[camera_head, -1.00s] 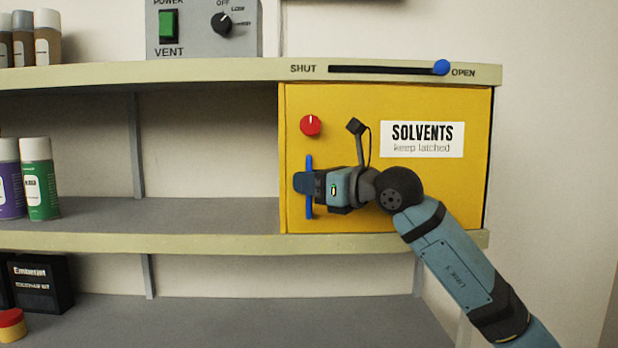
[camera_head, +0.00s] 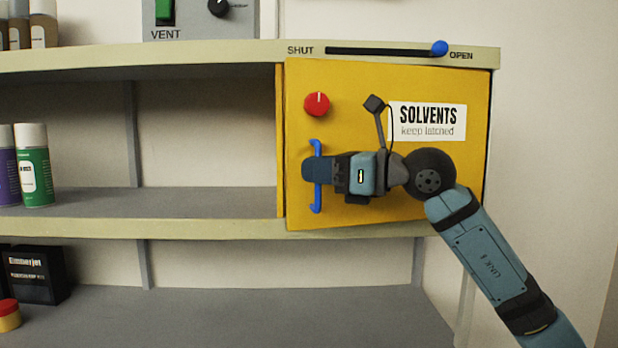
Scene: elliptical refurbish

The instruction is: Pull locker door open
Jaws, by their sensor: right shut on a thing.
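The yellow locker door (camera_head: 365,90) has a white "SOLVENTS keep latched" label (camera_head: 427,121), a red knob (camera_head: 317,104) and a blue vertical handle (camera_head: 317,205) near its left edge. The door stands slightly ajar: its left edge is out from the yellow frame (camera_head: 281,150), and its lower edge slants. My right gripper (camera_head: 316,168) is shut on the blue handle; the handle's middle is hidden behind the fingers. The blue slider (camera_head: 439,48) above the door is at the OPEN end. My left gripper is not in view.
Shelves (camera_head: 190,228) extend left of the locker, with spray cans (camera_head: 34,165) and a black box (camera_head: 35,275) at the far left. A grey vent box (camera_head: 200,22) stands on top. Wall is to the right.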

